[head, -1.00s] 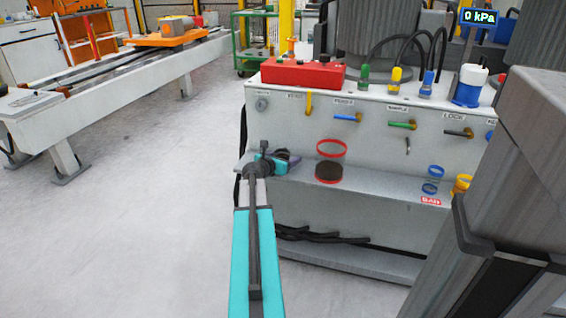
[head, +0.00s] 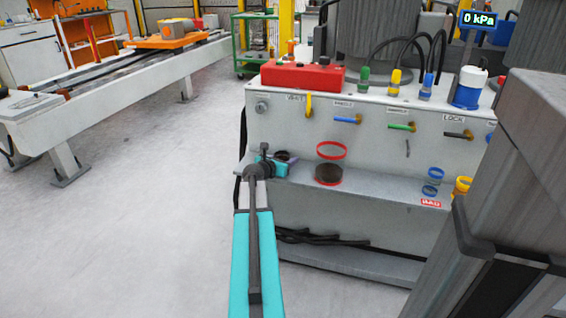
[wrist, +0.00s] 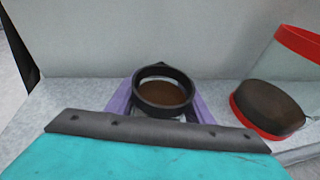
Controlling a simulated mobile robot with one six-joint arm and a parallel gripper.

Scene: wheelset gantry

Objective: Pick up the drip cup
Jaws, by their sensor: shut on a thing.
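The drip cup (wrist: 165,96) is a small round cup with a thick black rim and brown liquid inside, upright in the wrist view. The purple fingers of my gripper (wrist: 160,104) flank it on both sides and are shut on it. In the head view my gripper (head: 284,160) is at the left end of the grey shelf, with the cup's dark rim (head: 285,155) just showing there. I cannot tell whether the cup's base touches the shelf.
A clear red-rimmed container with dark contents (head: 329,173) stands right of the gripper on the shelf (head: 385,188). Blue and yellow-ringed containers (head: 431,181) are farther right. The white cabinet front (head: 290,130) with hooks rises behind. Open floor lies left.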

